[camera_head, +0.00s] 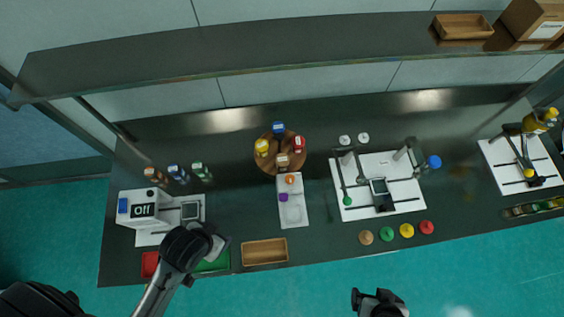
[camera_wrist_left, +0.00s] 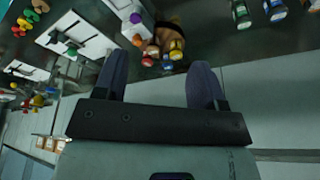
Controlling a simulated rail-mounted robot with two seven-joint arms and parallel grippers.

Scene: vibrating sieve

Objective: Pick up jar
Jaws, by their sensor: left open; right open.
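Several jars with yellow, blue, red and pale lids stand on a round wooden turntable (camera_head: 268,160) at the back middle of the bench. Three more jars, brown (camera_head: 155,175), blue (camera_head: 178,173) and green (camera_head: 201,171), stand in a row to the left. Which jar is meant, I cannot tell. In the left wrist view, the turntable jars (camera_wrist_left: 176,46) show beyond the fingers, with green (camera_wrist_left: 240,14) and blue (camera_wrist_left: 275,9) jars at upper right. My left gripper (camera_wrist_left: 159,82) is open and empty, apart from the jars. My right gripper (camera_head: 371,294) is open, in front of the bench, apart from everything.
A white tray (camera_head: 293,217) with purple and orange items stands in front of the turntable. A wooden tray (camera_head: 264,252) lies at the front edge. A white device (camera_head: 142,208) stands at left, a white board (camera_head: 405,196) at right. A long shelf (camera_head: 240,55) overhangs the back.

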